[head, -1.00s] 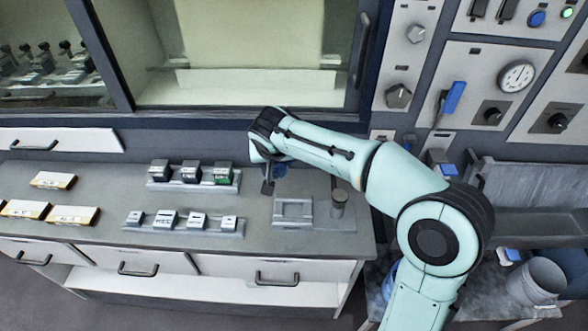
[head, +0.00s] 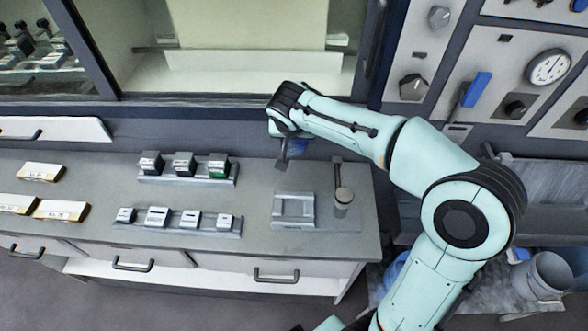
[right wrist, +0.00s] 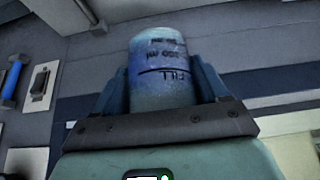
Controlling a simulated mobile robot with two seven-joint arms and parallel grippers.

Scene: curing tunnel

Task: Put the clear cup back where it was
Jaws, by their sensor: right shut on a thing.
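The clear cup (right wrist: 158,62) is between the fingers of my right gripper (right wrist: 162,82) in the right wrist view. It looks translucent and bluish, with dark fill-line markings that read upside down. My right gripper is shut on it. In the head view my right gripper (head: 285,158) is above the bench, behind the square grey fixture (head: 294,225). Only a bluish bit of the cup shows there, mostly hidden by the gripper and wrist. My left gripper is not in view.
Racks of dark blocks (head: 183,181) and pale blocks (head: 180,227) lie to the left, with white-and-yellow boxes (head: 40,172) beyond. A glass-fronted cabinet (head: 230,98) bounds the back. A grey bucket (head: 552,272) is at right.

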